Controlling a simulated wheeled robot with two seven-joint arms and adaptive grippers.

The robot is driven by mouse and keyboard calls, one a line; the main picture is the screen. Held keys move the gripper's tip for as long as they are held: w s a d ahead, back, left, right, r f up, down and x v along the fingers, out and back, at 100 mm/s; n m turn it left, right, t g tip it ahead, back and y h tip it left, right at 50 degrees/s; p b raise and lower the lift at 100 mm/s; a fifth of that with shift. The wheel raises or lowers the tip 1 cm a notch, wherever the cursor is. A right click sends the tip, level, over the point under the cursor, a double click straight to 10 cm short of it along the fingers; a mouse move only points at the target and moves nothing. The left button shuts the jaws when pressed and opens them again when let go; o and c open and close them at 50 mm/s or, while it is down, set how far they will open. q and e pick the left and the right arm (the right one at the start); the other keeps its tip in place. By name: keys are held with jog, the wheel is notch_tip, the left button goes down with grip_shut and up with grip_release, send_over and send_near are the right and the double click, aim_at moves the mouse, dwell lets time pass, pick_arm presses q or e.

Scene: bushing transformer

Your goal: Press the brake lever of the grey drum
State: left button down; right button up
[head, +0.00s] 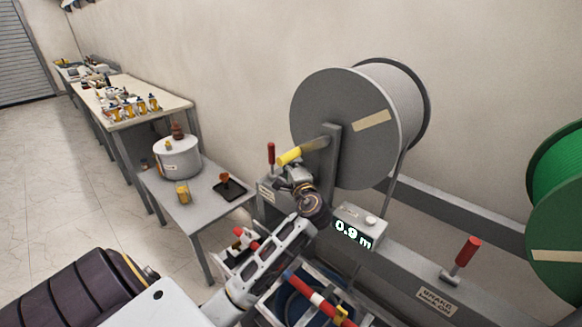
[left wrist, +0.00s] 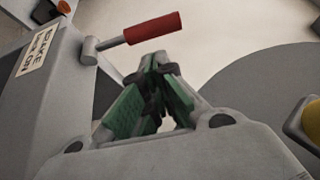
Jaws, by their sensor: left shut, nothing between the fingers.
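The grey drum (head: 325,105) stands on its frame against the wall. Its brake lever (head: 271,152) has a red handle and stands upright at the left end of the frame, just left of the drum's yellow crank handle (head: 289,156). In the left wrist view the red brake lever (left wrist: 153,28) lies just beyond and above the fingertips, apparently apart from them. My left gripper (left wrist: 158,62) is shut and empty, with its green-padded fingers together. In the head view my left gripper (head: 286,180) is beside the lever, partly hidden by its own wrist. My right gripper is not in view.
A second red brake lever (head: 467,252) stands by the green drum (head: 556,190) at right. A length display (head: 353,234) reads 0.9 m. A low table (head: 208,203) with a pot stands left. A bin holding a red-white bar is below the arm.

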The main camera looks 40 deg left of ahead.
aim_at(272, 161)
pick_arm(q)
jog(key=p+x, duration=0.1)
jog(key=x, duration=0.5)
jog(key=shift+w+a, duration=0.25)
jog(key=shift+a, duration=0.05)
dwell(0.4)
jog(key=shift+s+n+b, duration=0.2)
jog(key=shift+n+b, duration=0.1)
jog(key=shift+b, duration=0.15)
